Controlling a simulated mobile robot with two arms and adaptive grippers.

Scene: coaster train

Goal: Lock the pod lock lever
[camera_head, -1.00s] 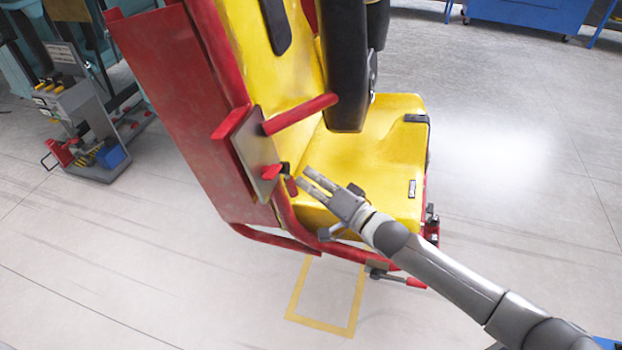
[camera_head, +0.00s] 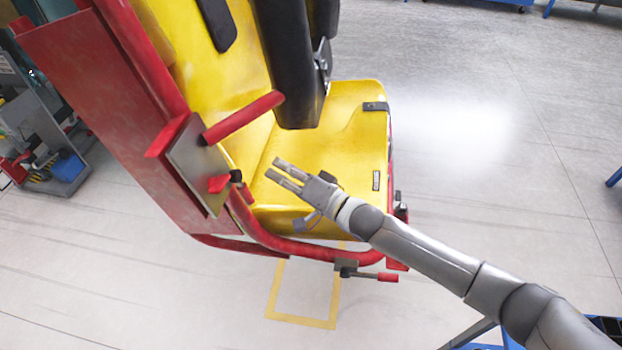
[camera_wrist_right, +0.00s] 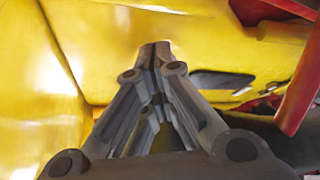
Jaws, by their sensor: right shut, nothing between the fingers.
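The coaster seat has a yellow shell (camera_head: 340,130) on a red tube frame. A small red lever (camera_head: 219,184) with a black end sits on a grey side plate (camera_head: 195,165). Another short red-handled lever (camera_head: 387,277) sticks out low at the frame's front; I cannot tell which is the pod lock lever. My right gripper (camera_head: 275,169) is shut and empty, to the right of the plate's lever and apart from it, over the yellow seat. In the right wrist view, its closed fingertips (camera_wrist_right: 155,52) are seen against yellow surfaces. My left gripper is out of view.
A red bar (camera_head: 243,117) juts from the side plate above the gripper. A black padded restraint (camera_head: 290,65) hangs over the seat. A yellow floor outline (camera_head: 303,320) lies below. A grey cart (camera_head: 45,140) stands at left.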

